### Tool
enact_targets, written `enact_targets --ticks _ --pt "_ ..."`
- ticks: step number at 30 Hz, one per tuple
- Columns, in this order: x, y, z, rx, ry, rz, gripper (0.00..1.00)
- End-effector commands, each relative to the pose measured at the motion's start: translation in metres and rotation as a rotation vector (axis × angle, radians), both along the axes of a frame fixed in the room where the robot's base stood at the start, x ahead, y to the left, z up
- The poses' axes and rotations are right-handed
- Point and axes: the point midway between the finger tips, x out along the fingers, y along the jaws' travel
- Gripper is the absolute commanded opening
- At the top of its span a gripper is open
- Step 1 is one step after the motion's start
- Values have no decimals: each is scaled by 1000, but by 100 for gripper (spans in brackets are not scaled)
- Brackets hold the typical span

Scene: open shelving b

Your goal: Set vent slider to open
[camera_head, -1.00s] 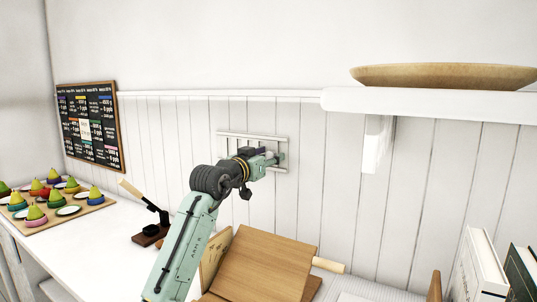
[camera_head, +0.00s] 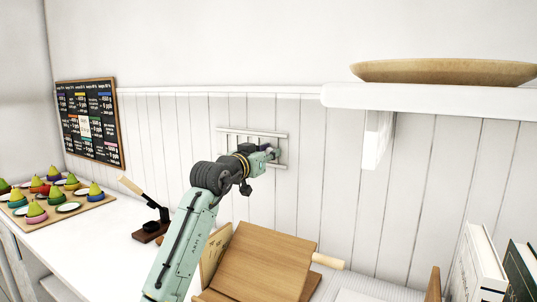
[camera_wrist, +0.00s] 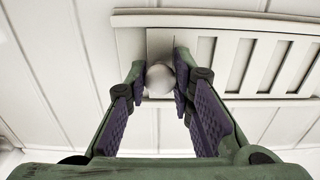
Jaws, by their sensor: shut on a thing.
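The vent (camera_head: 283,137) is a white slatted panel on the wall behind my gripper. In the wrist view the vent frame (camera_wrist: 220,20) runs along the top, with slats and dark gaps to the right of the knob. The slider's round white knob (camera_wrist: 160,79) stands on a flat plate (camera_wrist: 160,42) near the left end of the vent in that view. My gripper (camera_wrist: 159,70) is shut on the knob, with one finger on each side. In the head view my gripper (camera_head: 272,155) covers the knob and part of the vent.
A shelf (camera_head: 430,101) with a wide bowl (camera_head: 440,71) juts out at the upper right. Below my arm are a wooden board (camera_head: 265,260) and a dark stand with a pale handle (camera_head: 152,226). A tray of colored pear shapes (camera_head: 75,212) lies at the left.

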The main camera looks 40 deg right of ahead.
Motion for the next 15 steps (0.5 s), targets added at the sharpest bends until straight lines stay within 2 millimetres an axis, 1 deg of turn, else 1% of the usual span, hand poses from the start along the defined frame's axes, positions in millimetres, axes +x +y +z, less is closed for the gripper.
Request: enact_targets --ticks 12,15 --pt "0 0 0 0 0 0 0" --pt "-7 -3 0 0 -1 -3 0"
